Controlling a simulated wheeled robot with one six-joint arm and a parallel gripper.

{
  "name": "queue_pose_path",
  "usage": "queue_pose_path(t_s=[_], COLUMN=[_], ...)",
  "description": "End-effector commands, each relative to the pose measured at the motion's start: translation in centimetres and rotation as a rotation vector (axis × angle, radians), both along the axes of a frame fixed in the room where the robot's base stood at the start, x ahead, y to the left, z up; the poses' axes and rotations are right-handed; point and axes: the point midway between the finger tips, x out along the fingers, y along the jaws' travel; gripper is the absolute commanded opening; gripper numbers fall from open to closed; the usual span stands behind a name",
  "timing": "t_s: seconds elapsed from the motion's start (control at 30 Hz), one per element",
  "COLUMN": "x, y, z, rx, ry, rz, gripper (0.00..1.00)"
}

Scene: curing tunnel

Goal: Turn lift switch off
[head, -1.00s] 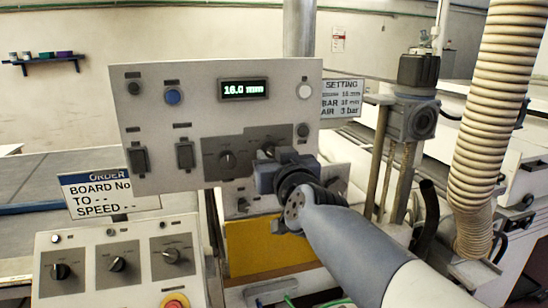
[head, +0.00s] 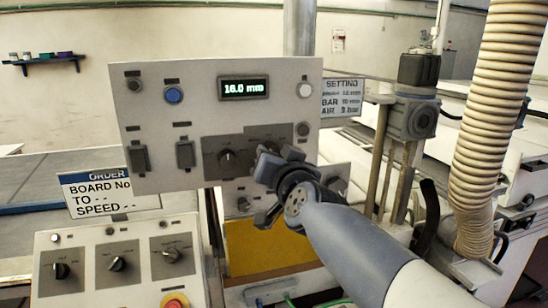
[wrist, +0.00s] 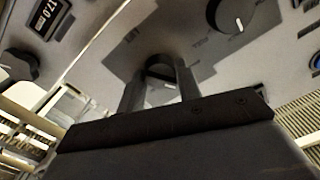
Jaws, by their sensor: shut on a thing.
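My gripper (head: 272,158) is at the right half of the dark grey plate on the upright control panel (head: 155,100), in front of a rotary switch. The wrist view shows its two fingers on either side of the round dark switch knob (wrist: 160,70), shut on it. In the head view the gripper hides this knob. A second rotary knob (head: 228,159) sits to the left on the same plate; it also shows at the top right of the wrist view (wrist: 232,14).
The panel display (head: 244,89) reads 16.0 mm. A blue button (head: 173,96) and a white one (head: 304,90) flank it. A lower console (head: 90,240) with several knobs and a red button (head: 175,301) stands front left. A ribbed hose (head: 492,120) hangs at right.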

Motion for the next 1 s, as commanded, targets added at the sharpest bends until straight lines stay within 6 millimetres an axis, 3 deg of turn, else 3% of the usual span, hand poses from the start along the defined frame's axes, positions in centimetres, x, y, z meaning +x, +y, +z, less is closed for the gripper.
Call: queue_pose_path(t_s=[0.5,1.0], x=[-0.03,-0.03], y=[0.09,0.10], z=[0.02,0.04], rx=[0.408,0.549], ry=[0.118,0.159], rz=[0.001,0.000], gripper=[0.10,0.10])
